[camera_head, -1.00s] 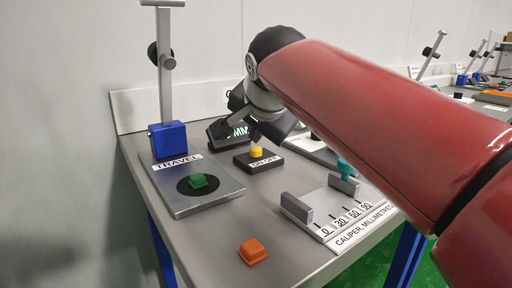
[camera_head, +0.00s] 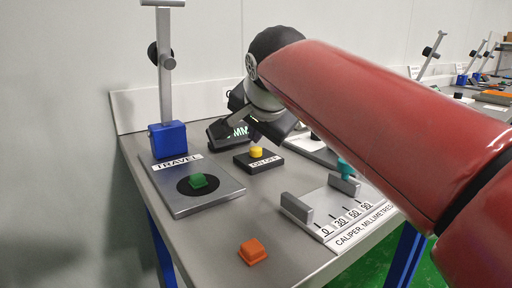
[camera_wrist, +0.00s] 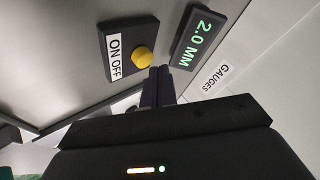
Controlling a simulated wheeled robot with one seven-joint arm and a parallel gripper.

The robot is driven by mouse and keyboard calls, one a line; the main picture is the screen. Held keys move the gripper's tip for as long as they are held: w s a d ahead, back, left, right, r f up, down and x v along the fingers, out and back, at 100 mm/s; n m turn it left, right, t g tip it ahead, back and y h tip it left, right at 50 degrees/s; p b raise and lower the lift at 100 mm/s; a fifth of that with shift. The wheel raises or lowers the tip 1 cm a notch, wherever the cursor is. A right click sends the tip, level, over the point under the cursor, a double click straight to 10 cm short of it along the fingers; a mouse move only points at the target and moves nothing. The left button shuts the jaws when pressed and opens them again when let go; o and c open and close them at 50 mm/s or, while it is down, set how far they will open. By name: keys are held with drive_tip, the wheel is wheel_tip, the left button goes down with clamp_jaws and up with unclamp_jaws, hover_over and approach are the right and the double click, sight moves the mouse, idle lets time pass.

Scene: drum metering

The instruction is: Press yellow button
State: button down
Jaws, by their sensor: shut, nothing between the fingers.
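The yellow button (camera_head: 256,152) sits on a black box with an ON OFF label (camera_head: 264,162), on the grey bench. In the wrist view the yellow button (camera_wrist: 142,57) shows on its black box (camera_wrist: 118,30). My gripper (camera_head: 254,134) is shut and empty, just above the yellow button in the head view. In the wrist view my gripper's fingertips (camera_wrist: 158,72) are together beside the button. I cannot tell whether they touch it.
A display (camera_wrist: 196,38) reading 2.0 MM stands behind the button box. A TRAVEL gauge plate (camera_head: 212,198) with a green block (camera_head: 198,181) is at left. A caliper (camera_head: 335,212) is at right, and an orange block (camera_head: 252,251) lies at the front.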

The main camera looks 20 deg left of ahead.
sight(256, 151)
drive_tip(key=shift+f, duration=0.15)
drive_tip(key=shift+f+b, duration=0.3)
drive_tip(key=shift+b, duration=0.05)
drive_tip(key=shift+f, duration=0.25)
drive_tip(key=shift+r, duration=0.1)
idle(0.3)
drive_tip(key=shift+r+p, duration=0.45)
drive_tip(key=shift+r, duration=0.15)
wheel_tip(256, 151, up, 6)
drive_tip(key=p, duration=0.5)
